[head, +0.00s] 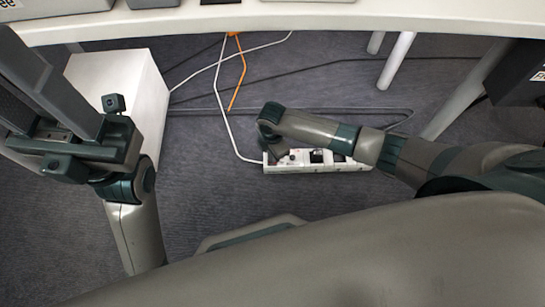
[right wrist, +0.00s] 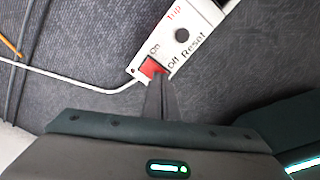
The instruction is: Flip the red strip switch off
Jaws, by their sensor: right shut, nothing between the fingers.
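The white power strip (head: 318,168) lies on the carpet under the table, partly covered by my right arm. In the right wrist view its end (right wrist: 178,45) shows a red rocker switch (right wrist: 151,67) marked On and Off, with a round Reset button beside it. My right gripper (right wrist: 160,80) is shut and empty. Its fingertips are at the Off-side edge of the red switch and overlap it in the picture; I cannot tell whether they press it. Which way the switch is tilted is unclear. My left gripper (head: 45,110) is raised at the left, far from the strip; its opening is unclear.
A white table edge (head: 300,18) crosses the top, with table legs (head: 396,60) below it. A white box (head: 120,85) stands at the left. White and orange cables (head: 240,72) run over the carpet near the strip. A dark box (head: 515,75) is at the right.

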